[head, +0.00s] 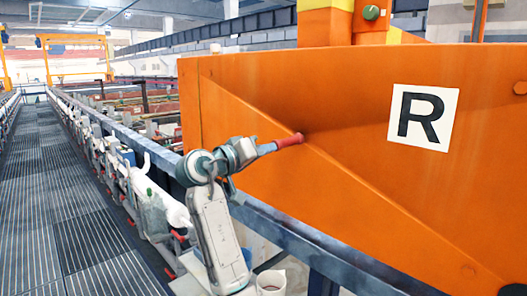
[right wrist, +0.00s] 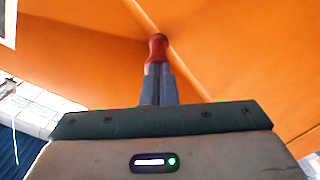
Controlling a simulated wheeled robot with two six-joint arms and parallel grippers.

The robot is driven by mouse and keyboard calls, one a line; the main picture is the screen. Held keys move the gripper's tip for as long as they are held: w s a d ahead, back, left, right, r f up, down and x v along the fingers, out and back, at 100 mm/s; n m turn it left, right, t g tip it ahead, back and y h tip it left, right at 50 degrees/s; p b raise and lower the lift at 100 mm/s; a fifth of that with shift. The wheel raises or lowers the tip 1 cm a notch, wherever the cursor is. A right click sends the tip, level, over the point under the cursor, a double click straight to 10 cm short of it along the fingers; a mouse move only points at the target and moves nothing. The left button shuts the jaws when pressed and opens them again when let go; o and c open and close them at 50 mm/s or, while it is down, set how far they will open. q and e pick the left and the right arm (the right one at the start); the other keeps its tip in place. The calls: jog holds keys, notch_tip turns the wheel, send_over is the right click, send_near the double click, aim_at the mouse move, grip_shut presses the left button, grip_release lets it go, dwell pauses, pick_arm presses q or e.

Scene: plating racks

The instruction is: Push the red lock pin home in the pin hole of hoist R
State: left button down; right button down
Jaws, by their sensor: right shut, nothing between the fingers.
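The red lock pin (head: 289,141) sticks out from the orange side of hoist R (head: 330,95), which bears a white plate with a black R. In the right wrist view the pin (right wrist: 157,48) stands against the orange panel, beside a raised diagonal edge. The pin hole is hidden behind the pin. My right gripper (head: 268,148) is shut and empty. Its fingertips (right wrist: 158,80) are in line with the pin's outer end and appear to touch it. My left gripper is not in view.
A blue-grey rail (head: 290,232) runs below the hoist. A white cup (head: 271,284) stands near the bottom edge. A row of white containers and pipes (head: 150,200) lines the grated walkway (head: 60,190) at left. The walkway is clear.

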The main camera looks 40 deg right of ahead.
jog(key=shift+d, duration=0.4)
jog(key=s+a+b, duration=0.1)
jog(key=a+b, duration=0.3)
jog(key=a, duration=0.9)
jog(key=shift+a+b, duration=0.25)
jog(key=shift+b, duration=0.1)
jog(key=shift+w+f, duration=0.1)
